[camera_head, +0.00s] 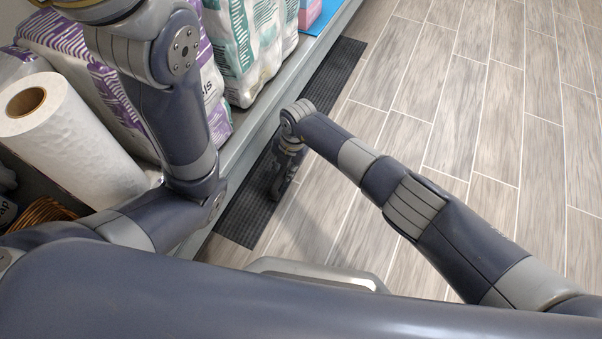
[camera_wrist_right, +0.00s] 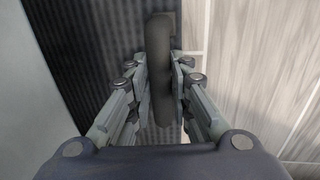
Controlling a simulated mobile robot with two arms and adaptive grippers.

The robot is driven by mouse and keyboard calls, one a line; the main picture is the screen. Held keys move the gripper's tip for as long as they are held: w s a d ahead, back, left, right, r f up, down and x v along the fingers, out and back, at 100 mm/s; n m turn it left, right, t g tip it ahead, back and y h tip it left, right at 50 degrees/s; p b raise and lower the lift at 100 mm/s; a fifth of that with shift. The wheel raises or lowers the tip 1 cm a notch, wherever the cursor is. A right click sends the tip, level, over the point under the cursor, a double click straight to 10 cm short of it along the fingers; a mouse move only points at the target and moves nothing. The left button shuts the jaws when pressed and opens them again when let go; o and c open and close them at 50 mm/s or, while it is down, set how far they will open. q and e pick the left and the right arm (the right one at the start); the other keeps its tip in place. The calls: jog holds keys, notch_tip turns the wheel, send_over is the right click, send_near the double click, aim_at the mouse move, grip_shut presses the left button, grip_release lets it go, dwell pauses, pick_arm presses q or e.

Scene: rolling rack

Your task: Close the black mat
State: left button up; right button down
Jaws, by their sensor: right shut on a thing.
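The black mat (camera_head: 327,80) is a long, dark, ribbed strip lying on the floor along the foot of the shelf in the head view. In the right wrist view the ribbed black surface (camera_wrist_right: 90,50) fills the left and middle. My right gripper (camera_head: 279,188) points down over the near part of the mat. In the right wrist view its fingers (camera_wrist_right: 160,85) are shut on a dark, rounded, handle-like piece (camera_wrist_right: 160,50). Whether this piece is joined to the mat cannot be told. My left arm is raised at the upper left; its gripper is out of view.
A grey shelf edge (camera_head: 250,140) runs beside the mat. Paper towel rolls (camera_head: 70,125), purple-and-white packs (camera_head: 215,100) and green-and-white packs (camera_head: 243,50) stand on the shelf. Wood-look tile floor (camera_head: 450,100) to the right is clear apart from my right arm.

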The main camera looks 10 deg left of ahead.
jog(key=shift+w+a, duration=0.1)
jog(key=shift+a, duration=0.15)
jog(key=c, duration=1.4)
grip_release()
jog(key=shift+c, duration=0.2)
jog(key=shift+d, duration=0.1)
jog(key=shift+r, duration=0.1)
notch_tip(320, 180, up, 12)
jog(key=d, duration=0.2)
jog(key=shift+s+f, duration=0.2)
jog(key=shift+s, duration=0.15)
jog(key=shift+d, duration=0.1)
